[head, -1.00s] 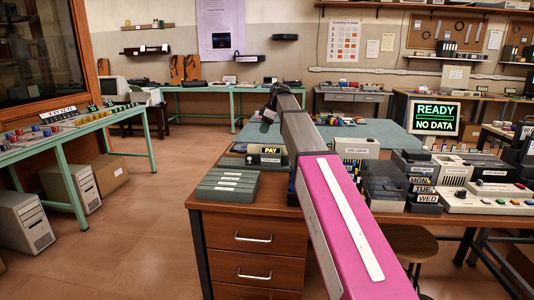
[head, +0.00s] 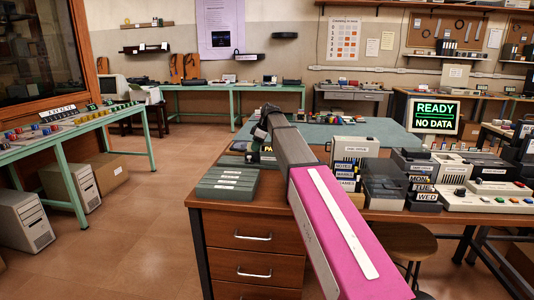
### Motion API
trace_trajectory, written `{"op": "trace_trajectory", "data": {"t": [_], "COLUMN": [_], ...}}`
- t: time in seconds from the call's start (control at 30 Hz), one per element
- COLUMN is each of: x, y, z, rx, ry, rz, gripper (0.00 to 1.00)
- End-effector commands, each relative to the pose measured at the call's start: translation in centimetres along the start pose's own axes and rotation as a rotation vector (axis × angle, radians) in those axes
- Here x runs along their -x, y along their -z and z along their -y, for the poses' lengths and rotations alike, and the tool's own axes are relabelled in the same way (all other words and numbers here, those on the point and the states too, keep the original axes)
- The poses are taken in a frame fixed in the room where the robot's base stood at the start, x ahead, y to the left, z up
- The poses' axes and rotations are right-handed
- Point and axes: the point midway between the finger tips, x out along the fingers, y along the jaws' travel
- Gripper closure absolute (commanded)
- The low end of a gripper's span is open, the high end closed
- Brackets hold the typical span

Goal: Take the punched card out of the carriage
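My arm reaches over the wooden desk, and my gripper (head: 259,134) is at its far end, near the back left of the desk. It is small and dark in the head view, so I cannot tell whether its fingers are open or shut, or whether they touch anything. I cannot make out a punched card or tell which object is the carriage.
A screen (head: 435,115) reads "READY NO DATA". Open floor lies left of the desk.

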Motion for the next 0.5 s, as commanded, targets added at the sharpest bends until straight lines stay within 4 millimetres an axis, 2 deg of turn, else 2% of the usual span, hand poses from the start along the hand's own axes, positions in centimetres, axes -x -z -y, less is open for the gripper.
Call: {"op": "trace_trajectory", "data": {"t": [0.47,0.5], "x": [-0.16,-0.14], "y": [-0.08,-0.07], "z": [0.01,0.01], "rx": [0.000,0.000], "ry": [0.000,0.000], "rz": [0.000,0.000], "gripper": [0.90,1.00]}}
